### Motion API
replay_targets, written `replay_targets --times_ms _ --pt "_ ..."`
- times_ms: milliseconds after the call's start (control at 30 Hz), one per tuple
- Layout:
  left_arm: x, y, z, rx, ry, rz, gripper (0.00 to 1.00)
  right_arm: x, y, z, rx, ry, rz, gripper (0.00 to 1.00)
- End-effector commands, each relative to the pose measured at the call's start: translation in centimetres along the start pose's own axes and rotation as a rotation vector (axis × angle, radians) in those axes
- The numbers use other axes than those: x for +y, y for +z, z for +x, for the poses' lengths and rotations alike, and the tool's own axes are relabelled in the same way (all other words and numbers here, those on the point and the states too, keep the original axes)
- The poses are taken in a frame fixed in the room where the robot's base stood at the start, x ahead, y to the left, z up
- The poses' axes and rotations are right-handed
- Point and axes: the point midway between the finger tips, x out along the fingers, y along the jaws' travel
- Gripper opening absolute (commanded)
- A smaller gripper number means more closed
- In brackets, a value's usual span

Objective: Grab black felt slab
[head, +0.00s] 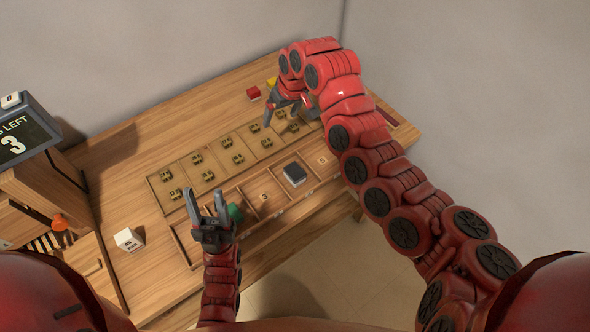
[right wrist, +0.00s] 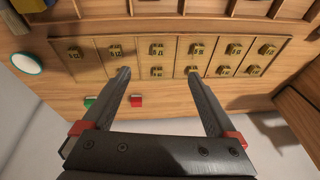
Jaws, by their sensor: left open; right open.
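A dark, black-topped block with a pale lower edge (head: 294,174), which looks like the black felt slab, lies in a compartment of the front tray row in the head view. My right gripper (head: 285,108) is open above the far side of the panel, beyond the slab and apart from it. In the right wrist view its open fingers (right wrist: 158,73) have nothing between them, and I cannot make out the slab for sure. My left gripper (head: 206,200) is open, pointing up, near the left part of the tray row, left of the slab.
A wooden panel (head: 222,148) holds two rows of small gold pieces. A red block (head: 253,92) and a yellow block (head: 271,82) lie behind it. A green object (head: 235,213) is beside my left gripper. A white block (head: 128,239) and a display (head: 20,135) stand left.

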Motion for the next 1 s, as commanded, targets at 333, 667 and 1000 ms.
replay_targets --times_ms 333,667,1000 --pt "-0.1 -0.2 1.3 0.0 0.0 0.0 0.5 0.1 7.1 -2.3 -0.308 0.08 -0.089 0.93" --pt "0.0 -0.1 0.8 0.0 0.0 0.0 0.5 0.7 9.0 4.2 -0.303 0.082 -0.091 0.93" --pt "-0.1 -0.5 2.9 0.0 0.0 0.0 0.5 0.9 10.0 8.2 -0.296 0.079 -0.089 0.93"
